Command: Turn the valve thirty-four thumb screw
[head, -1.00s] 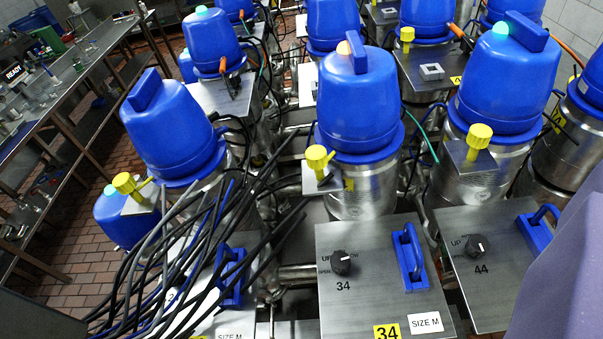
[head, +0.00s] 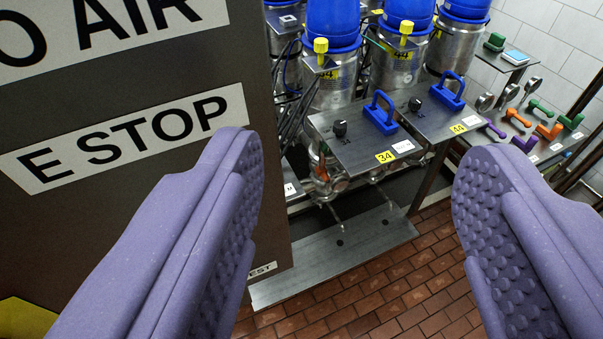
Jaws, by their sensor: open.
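The valve thirty-four thumb screw (head: 321,46) is small and yellow. It stands on a bracket at the front of a steel valve with a blue cap (head: 332,18), behind the panel (head: 355,152) tagged 34. My gripper (head: 357,155) is open, with two purple studded fingers wide apart and nothing between them. The thumb screw appears between the fingers, well beyond and above their tips, and nothing touches it. The panel carries a black knob (head: 340,128) and a blue handle (head: 380,112). The top of the blue cap is cut off by the picture edge.
A dark cabinet (head: 268,120) marked E STOP fills the left, close behind the left finger. A similar panel (head: 430,122) tagged 44 adjoins on the right, with its own yellow thumb screw (head: 406,28) behind. Brick floor (head: 390,295) is open in front.

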